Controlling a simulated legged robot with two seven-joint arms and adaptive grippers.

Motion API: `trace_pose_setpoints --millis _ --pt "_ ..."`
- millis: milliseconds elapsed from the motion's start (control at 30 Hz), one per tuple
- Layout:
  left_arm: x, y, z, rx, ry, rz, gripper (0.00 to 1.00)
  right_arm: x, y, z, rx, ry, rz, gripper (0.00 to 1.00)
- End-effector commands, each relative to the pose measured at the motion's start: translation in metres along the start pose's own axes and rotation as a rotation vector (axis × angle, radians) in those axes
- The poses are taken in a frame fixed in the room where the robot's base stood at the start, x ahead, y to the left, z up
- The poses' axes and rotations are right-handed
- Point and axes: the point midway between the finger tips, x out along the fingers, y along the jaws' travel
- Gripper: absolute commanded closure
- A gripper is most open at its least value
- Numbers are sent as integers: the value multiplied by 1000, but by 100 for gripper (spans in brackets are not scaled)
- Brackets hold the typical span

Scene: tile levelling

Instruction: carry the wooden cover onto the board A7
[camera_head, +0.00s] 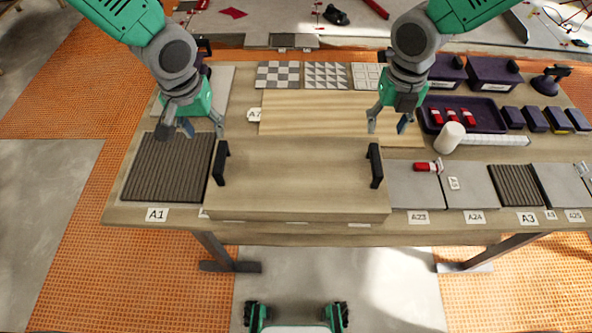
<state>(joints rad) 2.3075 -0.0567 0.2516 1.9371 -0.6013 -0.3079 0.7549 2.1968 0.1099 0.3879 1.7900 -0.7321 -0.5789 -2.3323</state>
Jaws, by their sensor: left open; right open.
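The wooden cover (298,180) is a wide, flat wooden box at the front of the table. It has a black handle (221,163) at its left end and another black handle (376,166) at its right end. Behind it lies a pale wooden board (300,108), partly hidden by the cover, with an A7 label (254,115) at its left edge. My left gripper (196,132) is open and empty, above and left of the left handle. My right gripper (389,125) is open and empty, above and behind the right handle. Neither touches a handle, as far as I can tell.
A dark ribbed tile (166,170) labelled A1 lies left of the cover. Grey tiles (414,187) and a red piece (428,166) lie right. A purple tray (480,112), a white cylinder (449,137) and purple boxes (535,119) stand at the right. Patterned tiles (277,75) lie behind.

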Motion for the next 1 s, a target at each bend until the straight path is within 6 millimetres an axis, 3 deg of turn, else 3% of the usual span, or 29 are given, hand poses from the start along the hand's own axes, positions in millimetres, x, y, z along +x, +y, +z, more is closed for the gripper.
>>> trace_pose_setpoints --millis 500,700,1000 --pt "98 -2 2 1 -2 3 57 97 3 -2 0 2 -4 57" --pt "118 -1 1 1 1 1 57 117 1 -1 1 0 -1 57" --pt "122 0 1 1 1 0 57 123 0 -1 1 -1 0 57"
